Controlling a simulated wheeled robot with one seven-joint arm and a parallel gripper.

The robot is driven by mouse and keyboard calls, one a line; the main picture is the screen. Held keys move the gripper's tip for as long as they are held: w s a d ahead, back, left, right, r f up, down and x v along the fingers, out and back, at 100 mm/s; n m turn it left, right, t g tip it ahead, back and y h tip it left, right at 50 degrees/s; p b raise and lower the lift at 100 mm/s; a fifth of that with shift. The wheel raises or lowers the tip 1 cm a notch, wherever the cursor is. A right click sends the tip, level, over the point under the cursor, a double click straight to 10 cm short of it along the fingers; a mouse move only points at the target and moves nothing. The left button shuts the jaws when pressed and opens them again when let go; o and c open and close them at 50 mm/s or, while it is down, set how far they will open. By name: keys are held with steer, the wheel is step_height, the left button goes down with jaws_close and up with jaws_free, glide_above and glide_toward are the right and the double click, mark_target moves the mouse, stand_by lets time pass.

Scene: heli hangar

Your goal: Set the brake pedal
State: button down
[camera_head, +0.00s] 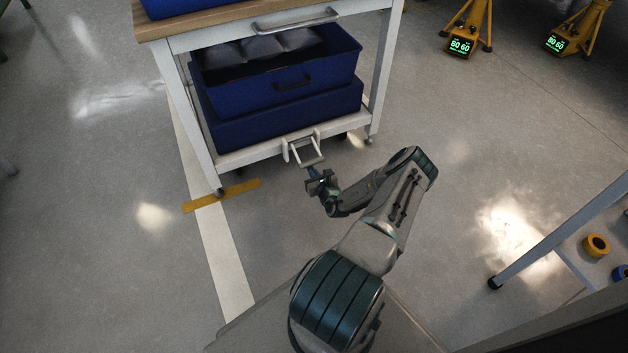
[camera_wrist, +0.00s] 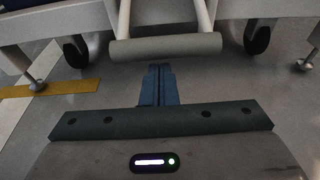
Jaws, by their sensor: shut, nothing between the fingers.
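The brake pedal (camera_head: 290,152) is a light frame sticking out from the front edge of the trolley's lower shelf. In the wrist view its grey crossbar (camera_wrist: 190,45) spans the upper middle, held by two pale side arms. My gripper (camera_head: 312,166) is low in front of the trolley, close to the pedal. In the wrist view my gripper's blue fingers (camera_wrist: 160,72) are together and empty, with their tips just below the crossbar in the picture. I cannot tell whether the tips touch the bar.
The white trolley (camera_head: 388,70) has a wooden top and carries blue bins (camera_head: 335,68) on its lower shelf. Trolley casters (camera_wrist: 76,50) stand on both sides. Yellow stands (camera_head: 470,22) are at the back right. The floor left of the trolley is clear.

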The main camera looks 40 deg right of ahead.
steer(key=shift+r, duration=0.5)
steer(key=shift+r, duration=0.1)
stand_by(0.4)
